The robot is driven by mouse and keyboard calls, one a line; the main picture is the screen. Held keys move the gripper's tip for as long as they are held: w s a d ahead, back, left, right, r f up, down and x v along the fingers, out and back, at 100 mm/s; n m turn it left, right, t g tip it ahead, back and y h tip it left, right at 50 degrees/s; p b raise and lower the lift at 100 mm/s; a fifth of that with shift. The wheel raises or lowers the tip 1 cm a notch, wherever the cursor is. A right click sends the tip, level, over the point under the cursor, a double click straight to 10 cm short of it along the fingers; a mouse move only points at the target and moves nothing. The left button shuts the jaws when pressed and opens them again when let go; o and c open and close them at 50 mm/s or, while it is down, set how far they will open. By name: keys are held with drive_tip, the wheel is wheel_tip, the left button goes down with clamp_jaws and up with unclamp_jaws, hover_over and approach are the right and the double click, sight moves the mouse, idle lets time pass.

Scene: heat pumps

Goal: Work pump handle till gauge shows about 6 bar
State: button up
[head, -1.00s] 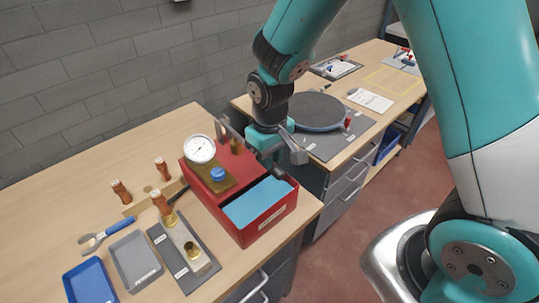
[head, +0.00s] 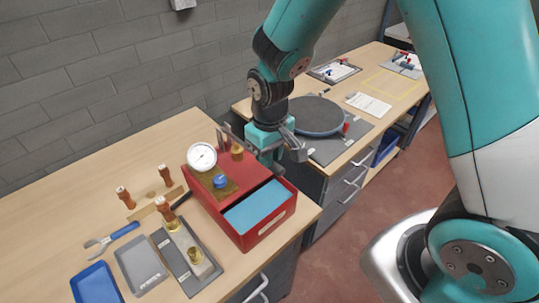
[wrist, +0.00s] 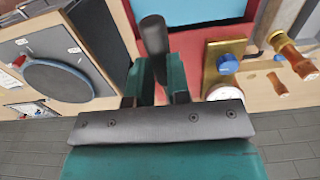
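The red pump box (head: 238,176) stands on the near wooden bench in the head view. A white round gauge (head: 202,157) sits on its back left corner; its needle is too small to read. A blue knob (head: 220,181) is on a brass block in front of the gauge. My gripper (head: 272,156) is at the right back side of the box. In the wrist view my gripper's green fingers (wrist: 156,80) are close on both sides of the black pump handle (wrist: 153,36). The handle's lower part is mostly hidden behind them.
A dark turntable (head: 317,115) stands on the bench behind. The near bench's back left is free.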

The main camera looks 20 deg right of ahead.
wheel_tip(320, 180, up, 8)
drive_tip(key=p, duration=0.6)
idle(0.9)
